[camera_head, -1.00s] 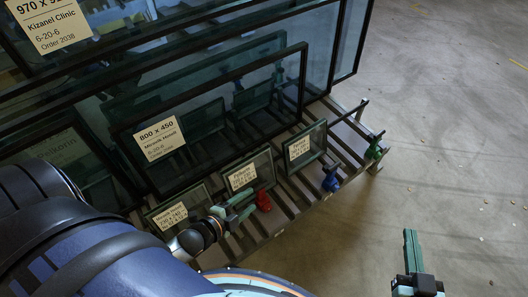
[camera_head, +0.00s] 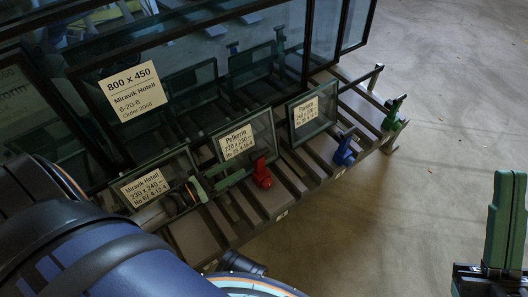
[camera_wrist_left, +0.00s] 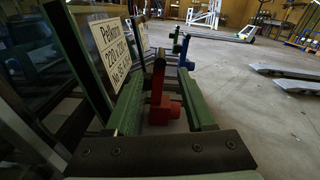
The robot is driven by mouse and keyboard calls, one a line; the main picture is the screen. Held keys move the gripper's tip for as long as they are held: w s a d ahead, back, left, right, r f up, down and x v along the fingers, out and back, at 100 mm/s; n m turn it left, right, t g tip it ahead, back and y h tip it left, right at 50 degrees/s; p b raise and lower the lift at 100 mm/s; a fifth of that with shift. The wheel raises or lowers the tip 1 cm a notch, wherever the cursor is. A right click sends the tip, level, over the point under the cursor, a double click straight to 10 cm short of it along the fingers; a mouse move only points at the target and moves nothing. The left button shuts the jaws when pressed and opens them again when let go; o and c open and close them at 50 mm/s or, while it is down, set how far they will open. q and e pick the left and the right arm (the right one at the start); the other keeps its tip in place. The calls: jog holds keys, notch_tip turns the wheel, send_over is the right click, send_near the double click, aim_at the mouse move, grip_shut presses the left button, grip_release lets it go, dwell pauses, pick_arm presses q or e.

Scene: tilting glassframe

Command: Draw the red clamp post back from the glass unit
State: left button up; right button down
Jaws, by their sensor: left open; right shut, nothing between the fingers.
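The red clamp post (camera_head: 262,176) stands on the slatted rack, at the lower edge of the small glass unit labelled Pelkarin 220 x 230 (camera_head: 262,132). My left gripper (camera_head: 239,170) is open just left of the red post, its green fingers pointing at it. The Pelkarin unit's label shows at left there (camera_wrist_left: 107,50). My right gripper (camera_head: 506,220) is shut and empty, at the lower right.
A blue clamp post (camera_head: 344,151) and a green one (camera_head: 393,113) stand further right along the rack (camera_head: 240,222). Another small unit (camera_head: 312,112) stands behind the blue post. Large framed panes (camera_head: 205,85) rise behind. Open concrete floor (camera_head: 430,165) lies to the right.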

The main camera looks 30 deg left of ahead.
aim_at(263, 150)
pick_arm(q)
jog(key=b+x, duration=0.2)
jog(key=x, duration=0.9)
jog(key=shift+w+b, duration=0.3)
jog(key=shift+b, duration=0.05)
grip_shut()
dwell(0.8)
